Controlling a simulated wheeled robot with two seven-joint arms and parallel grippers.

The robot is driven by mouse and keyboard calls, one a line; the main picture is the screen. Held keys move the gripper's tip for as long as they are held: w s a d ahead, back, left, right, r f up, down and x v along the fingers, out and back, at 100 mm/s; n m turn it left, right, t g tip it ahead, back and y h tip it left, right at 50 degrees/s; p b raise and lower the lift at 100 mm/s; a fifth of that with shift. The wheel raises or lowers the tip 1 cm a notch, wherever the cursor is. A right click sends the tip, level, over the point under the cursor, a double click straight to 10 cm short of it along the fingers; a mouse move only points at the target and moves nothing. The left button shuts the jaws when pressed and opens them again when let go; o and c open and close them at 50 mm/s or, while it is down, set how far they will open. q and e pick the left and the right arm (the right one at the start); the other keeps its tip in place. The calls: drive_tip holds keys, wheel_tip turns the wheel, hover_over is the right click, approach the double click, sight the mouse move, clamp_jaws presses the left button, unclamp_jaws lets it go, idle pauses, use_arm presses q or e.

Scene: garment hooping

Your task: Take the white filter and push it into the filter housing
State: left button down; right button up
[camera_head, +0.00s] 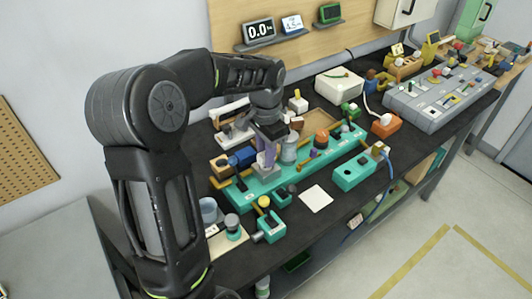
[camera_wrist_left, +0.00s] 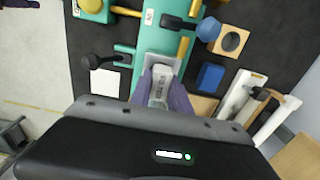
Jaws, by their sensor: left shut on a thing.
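My left gripper (camera_head: 266,155) reaches down over the teal board (camera_head: 235,196) on the bench. In the left wrist view its purple fingers (camera_wrist_left: 161,78) are shut on the white filter (camera_wrist_left: 160,90), a pale block with small dark print. Just past the fingertips is a light grey housing (camera_wrist_left: 157,59) on the teal board; it also shows under the fingers in the head view (camera_head: 263,170). The filter's front end is at the housing, and I cannot tell how deep it sits. In the head view the fingers hide most of the filter. My right gripper is not in view.
A grey cylinder (camera_head: 288,150) and an orange-brown knob (camera_head: 321,138) stand on the board beside the gripper. A blue part (camera_head: 242,157) is close on its left. A white card (camera_head: 316,198) lies in front, near a teal box (camera_head: 354,173).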

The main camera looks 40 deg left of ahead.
use_arm(q)
drive_tip(key=shift+f+b, duration=0.5)
drive_tip(key=shift+f, duration=0.35)
drive_tip(key=shift+r, duration=0.2)
drive_tip(key=shift+r+p, duration=1.2)
drive_tip(key=shift+r, duration=0.15)
idle(0.8)
drive_tip(key=shift+f+b, duration=0.85)
drive_tip(key=shift+f, duration=0.6)
drive_tip(key=c, duration=1.1)
unclamp_jaws()
drive_tip(key=shift+c, duration=0.2)
